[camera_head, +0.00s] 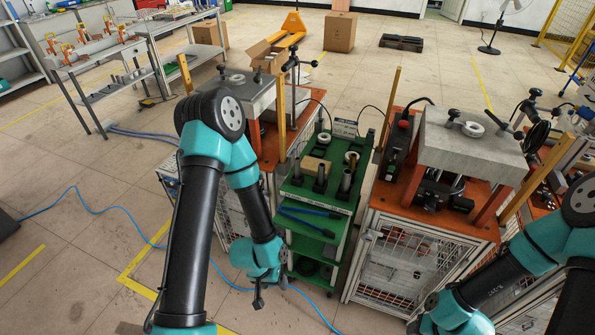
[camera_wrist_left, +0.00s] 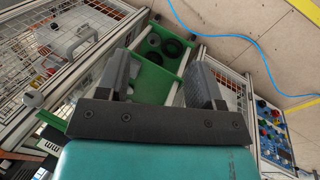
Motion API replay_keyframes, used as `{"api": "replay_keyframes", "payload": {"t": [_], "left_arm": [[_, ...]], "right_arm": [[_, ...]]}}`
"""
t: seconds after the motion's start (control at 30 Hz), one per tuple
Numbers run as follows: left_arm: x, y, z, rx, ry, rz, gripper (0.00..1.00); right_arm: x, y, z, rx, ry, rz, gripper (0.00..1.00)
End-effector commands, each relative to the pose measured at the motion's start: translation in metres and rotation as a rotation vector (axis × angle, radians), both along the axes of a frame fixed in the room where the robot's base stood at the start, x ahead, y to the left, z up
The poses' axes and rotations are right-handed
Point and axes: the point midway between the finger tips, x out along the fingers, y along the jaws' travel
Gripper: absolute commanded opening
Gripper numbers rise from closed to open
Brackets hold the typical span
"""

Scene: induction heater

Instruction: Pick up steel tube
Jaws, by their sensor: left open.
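Several upright tubes stand on the top of the green cart (camera_head: 306,200) in the head view. No upright tube can be made out there. My right arm enters at the lower right; its gripper is not visible.
Orange-topped benches with wire-mesh sides flank the cart; the right one (camera_head: 384,192) carries a grey press-like block (camera_head: 470,140). Blue-handled tools (camera_head: 308,222) lie on a lower cart shelf. Dark rings (camera_wrist_left: 172,48) sit in a green tray. A blue cable (camera_head: 95,212) crosses open floor at left.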

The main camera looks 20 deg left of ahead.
Motion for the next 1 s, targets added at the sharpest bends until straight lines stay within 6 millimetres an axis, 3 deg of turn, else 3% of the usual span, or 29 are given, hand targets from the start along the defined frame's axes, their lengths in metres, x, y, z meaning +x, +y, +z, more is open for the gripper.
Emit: {"api": "replay_keyframes", "payload": {"t": [0.1, 0.57, 0.77, 1.0], "left_arm": [[0.0, 0.0, 0.0, 0.0, 0.0, 0.0, 0.5], [0.003, -0.003, 0.005, -0.022, 0.065, -0.069, 0.5], [0.006, -0.001, 0.018, -0.032, 0.203, -0.217, 0.5], [0.015, 0.02, 0.044, 0.026, 0.382, -0.407, 0.5]], "right_arm": [[0.0, 0.0, 0.0, 0.0, 0.0, 0.0, 0.43], [0.0, 0.0, 0.0, 0.0, 0.0, 0.0, 0.43], [0.0, 0.0, 0.0, 0.0, 0.0, 0.0, 0.43], [0.0, 0.0, 0.0, 0.0, 0.0, 0.0, 0.43]]}}
